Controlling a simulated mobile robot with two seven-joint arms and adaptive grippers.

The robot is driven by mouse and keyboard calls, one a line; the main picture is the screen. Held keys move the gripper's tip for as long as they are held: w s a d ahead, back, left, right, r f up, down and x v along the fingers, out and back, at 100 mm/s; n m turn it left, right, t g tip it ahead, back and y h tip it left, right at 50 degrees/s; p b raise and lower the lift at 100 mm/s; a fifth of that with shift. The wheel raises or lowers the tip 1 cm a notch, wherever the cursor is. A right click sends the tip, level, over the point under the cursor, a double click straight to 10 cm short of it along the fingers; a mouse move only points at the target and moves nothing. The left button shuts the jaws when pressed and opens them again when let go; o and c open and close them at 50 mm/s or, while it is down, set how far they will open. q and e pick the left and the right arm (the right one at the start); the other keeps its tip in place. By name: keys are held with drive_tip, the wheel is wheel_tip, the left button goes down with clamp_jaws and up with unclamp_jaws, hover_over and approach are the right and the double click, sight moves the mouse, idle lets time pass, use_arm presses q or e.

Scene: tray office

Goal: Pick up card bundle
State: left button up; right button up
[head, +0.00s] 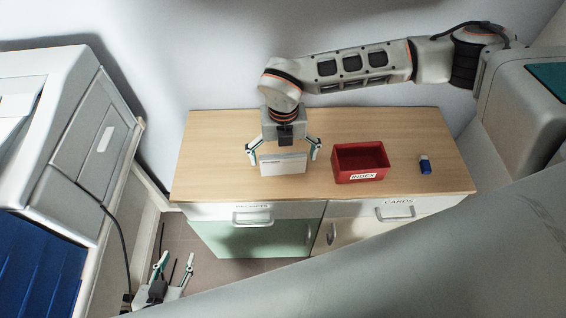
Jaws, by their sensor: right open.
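The card bundle (283,167) is a white block with a dark line of print on its front. It is on or just above the wooden cabinet top, left of the red box; I cannot tell if it touches the wood. My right gripper (284,156) points down over the bundle and is open. Its fingers are on either side of the bundle, with a small gap visible at each side. My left gripper (174,268) is low at the bottom left, over the floor, with its fingers apart and nothing between them.
A red box (342,176) labelled INDEX stands right of the bundle. A small blue and white eraser-like block (425,168) lies further right. The cabinet top (215,140) is clear at the left. A large grey machine (85,165) stands left of the cabinet.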

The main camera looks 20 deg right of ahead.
drive_tip(key=shift+f, duration=0.25)
drive_tip(key=c, duration=1.1)
drive_tip(key=shift+r, duration=0.1)
